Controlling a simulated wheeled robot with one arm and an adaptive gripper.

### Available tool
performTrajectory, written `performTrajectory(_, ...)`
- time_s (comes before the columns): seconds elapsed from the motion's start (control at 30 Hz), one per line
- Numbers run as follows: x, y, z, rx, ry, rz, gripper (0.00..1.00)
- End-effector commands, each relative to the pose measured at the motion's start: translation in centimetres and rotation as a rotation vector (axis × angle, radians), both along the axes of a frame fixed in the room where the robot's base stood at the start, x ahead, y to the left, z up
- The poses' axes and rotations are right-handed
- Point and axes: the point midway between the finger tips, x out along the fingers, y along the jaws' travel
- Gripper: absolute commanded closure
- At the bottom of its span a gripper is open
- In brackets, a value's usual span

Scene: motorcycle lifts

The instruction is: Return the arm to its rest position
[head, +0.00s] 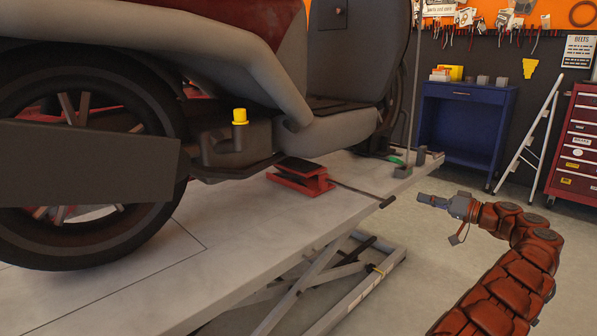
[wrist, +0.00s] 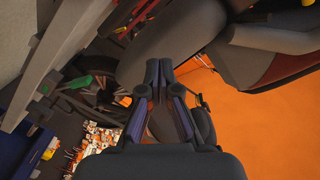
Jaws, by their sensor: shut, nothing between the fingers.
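My arm, in a padded red-brown cover, reaches in from the lower right of the head view. My gripper (head: 432,199) is at its end, beside the right edge of the lift platform (head: 225,232), over the floor. In the wrist view my gripper (wrist: 159,68) shows its two fingers close together with nothing held between them. The motorcycle (head: 330,133) stands on the lift, left of my gripper and apart from it in the head view.
A lever with a dark grip (head: 388,202) juts from the lift edge near my gripper. A red jack (head: 301,178) sits under the motorcycle. A blue cabinet (head: 463,125), white stepladder (head: 527,140) and red tool chest (head: 577,150) stand behind. Floor between is clear.

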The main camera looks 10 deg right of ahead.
Motion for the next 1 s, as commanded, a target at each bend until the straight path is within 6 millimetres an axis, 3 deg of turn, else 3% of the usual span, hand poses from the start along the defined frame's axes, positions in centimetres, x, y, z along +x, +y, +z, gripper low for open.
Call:
performTrajectory(0.17, 0.7, 3.0, 3.3, 0.053, 0.034, 0.049, 1.00)
performTrajectory(0.37, 1.3, 10.1, 9.0, 0.136, 0.133, 0.161, 1.00)
performTrajectory(0.53, 0.6, 16.8, 13.3, 0.172, 0.236, 0.261, 1.00)
performTrajectory(0.77, -2.5, 26.0, 18.7, 0.160, 0.387, 0.393, 1.00)
performTrajectory(1.0, -7.9, 34.3, 23.2, 0.083, 0.554, 0.497, 1.00)
